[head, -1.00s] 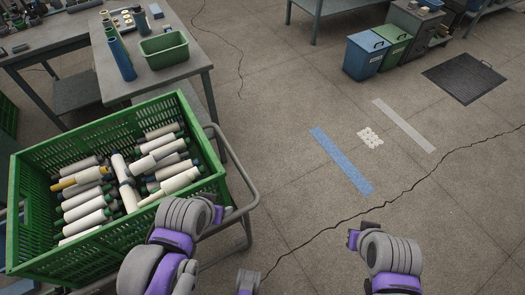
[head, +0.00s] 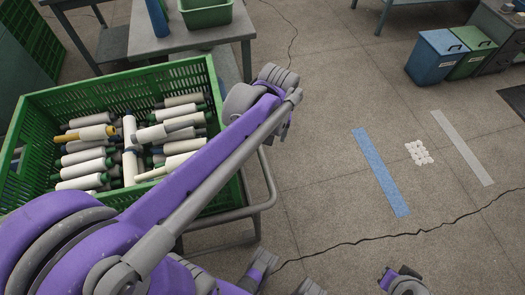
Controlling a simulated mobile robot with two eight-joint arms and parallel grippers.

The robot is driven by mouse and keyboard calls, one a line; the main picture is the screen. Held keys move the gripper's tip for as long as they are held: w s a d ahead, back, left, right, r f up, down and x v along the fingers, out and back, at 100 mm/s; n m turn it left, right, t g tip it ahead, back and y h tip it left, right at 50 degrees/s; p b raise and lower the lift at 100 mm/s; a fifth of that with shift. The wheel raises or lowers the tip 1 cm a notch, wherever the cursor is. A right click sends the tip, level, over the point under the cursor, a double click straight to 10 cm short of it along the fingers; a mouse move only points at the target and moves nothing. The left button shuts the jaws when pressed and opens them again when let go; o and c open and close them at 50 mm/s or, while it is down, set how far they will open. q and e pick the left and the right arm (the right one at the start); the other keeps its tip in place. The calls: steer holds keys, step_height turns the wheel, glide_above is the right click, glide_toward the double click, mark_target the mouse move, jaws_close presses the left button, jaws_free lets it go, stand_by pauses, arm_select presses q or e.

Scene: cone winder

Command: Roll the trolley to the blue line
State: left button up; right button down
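The trolley (head: 264,207) stands at the left, with a grey tubular handle on its right side. It carries a green slatted crate (head: 30,108) of yarn cones and tubes. The blue line (head: 381,173) is a strip on the floor, right of the trolley, with bare floor between them. My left arm reaches from the lower left across the crate's front right corner and hides part of it and of the handle. Parts of my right arm show at the bottom edge. I see no fingertips of either gripper, and no grip on the handle is visible.
A grey strip (head: 462,147) and a patch of white discs (head: 419,153) lie right of the blue line. A table with a green bin (head: 205,14) stands behind the crate. Blue (head: 436,57) and green (head: 470,52) bins stand at back right. A crack (head: 370,237) crosses the floor.

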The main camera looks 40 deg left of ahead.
mark_target(260, 146)
arm_select(q)
steer(key=w+a+f+n+g+b, duration=0.35)
steer(key=w+a+f+b, duration=0.35)
steer(key=f, duration=0.5)
steer(key=shift+n+t, duration=0.25)
steer(key=shift+n, duration=0.1)
steer(key=f, duration=0.3)
steer(key=a+f+b, duration=0.1)
steer(key=f, duration=0.5)
steer(key=shift+s+a+f+b, duration=0.3)
steer(key=shift+s+f+b, duration=0.05)
arm_select(e)
step_height(260, 146, down, 12)
steer(key=shift+w, duration=0.35)
arm_select(q)
jaws_close()
